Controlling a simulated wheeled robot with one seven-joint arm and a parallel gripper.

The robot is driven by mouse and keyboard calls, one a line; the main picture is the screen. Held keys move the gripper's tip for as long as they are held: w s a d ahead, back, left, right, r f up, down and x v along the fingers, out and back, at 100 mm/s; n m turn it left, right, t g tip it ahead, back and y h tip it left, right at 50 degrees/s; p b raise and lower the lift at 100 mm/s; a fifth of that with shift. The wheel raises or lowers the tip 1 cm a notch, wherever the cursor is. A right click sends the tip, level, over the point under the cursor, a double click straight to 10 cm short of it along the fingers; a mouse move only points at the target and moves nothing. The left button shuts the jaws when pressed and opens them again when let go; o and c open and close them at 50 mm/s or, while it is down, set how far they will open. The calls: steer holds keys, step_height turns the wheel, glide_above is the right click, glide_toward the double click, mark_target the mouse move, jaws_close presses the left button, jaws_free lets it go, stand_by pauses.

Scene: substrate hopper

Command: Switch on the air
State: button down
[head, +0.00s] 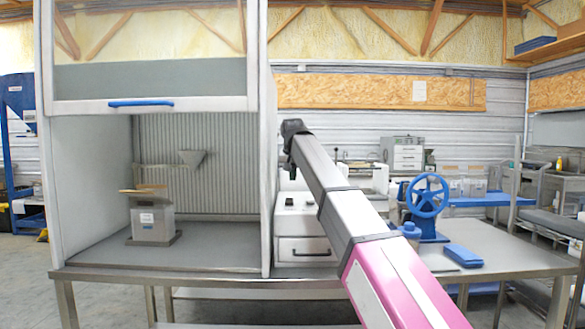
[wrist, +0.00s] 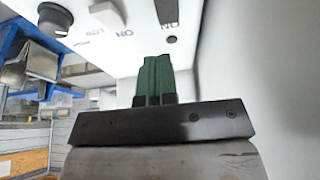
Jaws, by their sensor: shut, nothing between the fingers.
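A white control panel (wrist: 140,45) fills the top of the wrist view, its lettering upside down. In the head view the white box with dark knobs (head: 300,222) stands right of the hood, partly behind my arm.
A fume hood (head: 155,106) with a raised sash and blue handle stands left, holding a grey box (head: 152,222). Right of my arm, a blue handwheel (head: 427,196) and a folded blue cloth (head: 463,256) are on the steel bench (head: 510,262).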

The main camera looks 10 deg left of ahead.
mark_target(289, 201)
steer(key=x, duration=0.7)
steer(key=shift+w+f, duration=0.2)
steer(key=shift+f, duration=0.1)
steer(key=shift+f, duration=0.1)
steer(key=shift+w+f, duration=0.15)
steer(key=shift+s+d+r, duration=0.15)
steer(key=shift+s+r, duration=0.1)
steer(key=shift+s, duration=0.55)
steer(key=shift+r, duration=0.15)
